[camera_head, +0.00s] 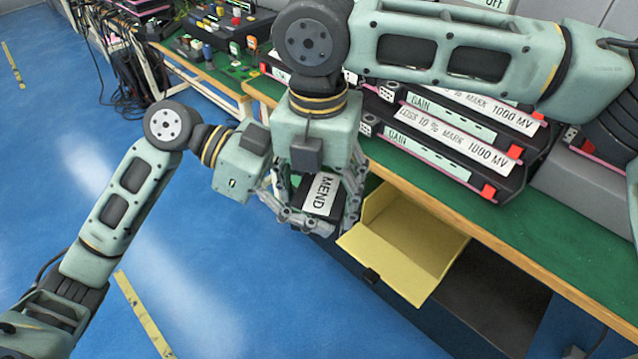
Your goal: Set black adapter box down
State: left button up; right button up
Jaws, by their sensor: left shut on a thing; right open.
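The black adapter box (296,196) has a white label reading "MEND" (321,195). It is in the middle of the head view, near the front edge of the green bench. My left gripper (290,214) comes in from the left and is shut on the box. My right gripper (318,200) comes down from above with its fingers open on either side of the box. The two grippers overlap in the picture, and the right one hides the top of the box. I cannot tell whether the box touches anything beneath it.
Black transceivers with white labels (455,137) are stacked on the green bench (520,240). Another bench (215,72) with electronics and hanging cables (135,72) is behind. Blue floor (220,290) is open at left.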

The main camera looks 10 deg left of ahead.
jog(key=shift+a, duration=0.1)
jog(key=c, duration=0.9)
pick_arm(q)
jog(key=o, duration=1.4)
pick_arm(e)
jog(key=c, duration=0.3)
